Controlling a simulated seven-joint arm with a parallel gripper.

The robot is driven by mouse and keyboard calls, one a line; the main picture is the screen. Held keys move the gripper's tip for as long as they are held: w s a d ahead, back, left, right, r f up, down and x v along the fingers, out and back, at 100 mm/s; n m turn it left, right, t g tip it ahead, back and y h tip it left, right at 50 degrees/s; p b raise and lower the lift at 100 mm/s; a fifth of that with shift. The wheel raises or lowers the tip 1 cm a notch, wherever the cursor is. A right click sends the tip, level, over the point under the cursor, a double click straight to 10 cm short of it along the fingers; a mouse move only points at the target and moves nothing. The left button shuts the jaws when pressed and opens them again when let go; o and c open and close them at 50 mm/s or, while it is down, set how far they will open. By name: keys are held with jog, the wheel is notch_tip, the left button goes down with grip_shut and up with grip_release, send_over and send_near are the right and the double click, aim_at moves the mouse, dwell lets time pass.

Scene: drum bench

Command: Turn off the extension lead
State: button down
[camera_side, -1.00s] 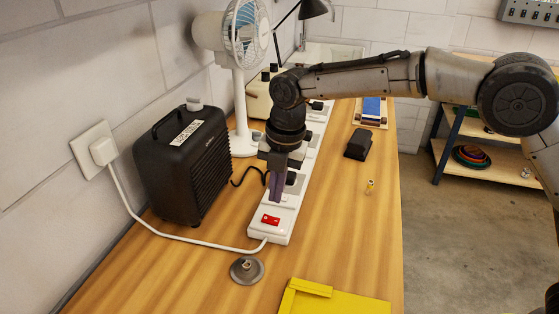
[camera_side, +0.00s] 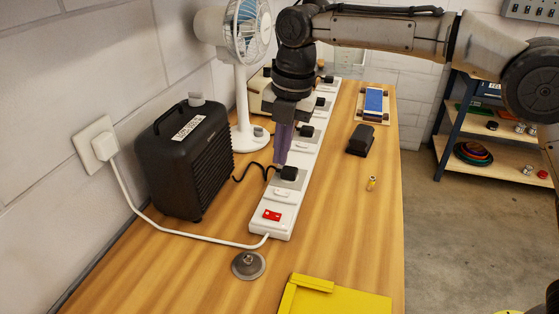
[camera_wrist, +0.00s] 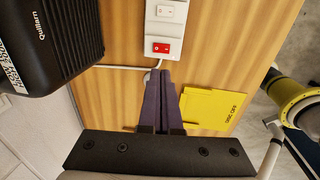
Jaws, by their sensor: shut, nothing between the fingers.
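The white extension lead (camera_side: 281,194) runs along the bench, with a red rocker switch (camera_side: 272,215) at its near end. The red switch also shows in the wrist view (camera_wrist: 160,48), uncovered, with a white switch above it. Which way the red switch is pressed is too small to tell. My gripper (camera_side: 281,163) points down with its purple fingers shut and empty. It appears to be above the lead, apart from it, near a black plug. In the wrist view my fingertips (camera_wrist: 161,74) show just below the red switch, overlapping the lead's cable.
A black heater (camera_side: 180,160) and a white fan (camera_side: 240,100) stand left of the lead. A white cable runs to the wall socket (camera_side: 97,143). A grey round object (camera_side: 248,265) and a yellow tray (camera_side: 335,301) lie in front.

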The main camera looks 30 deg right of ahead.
aim_at(268, 213)
jog(key=shift+w+a+r, duration=0.1)
jog(key=shift+w+a, duration=0.1)
jog(key=shift+a, duration=0.1)
jog(key=f, duration=0.9)
jog(key=w+a+f, duration=0.1)
jog(key=f, duration=0.3)
jog(key=shift+w+a+f, duration=0.1)
jog(key=shift+f, duration=0.35)
jog(key=shift+f, duration=0.1)
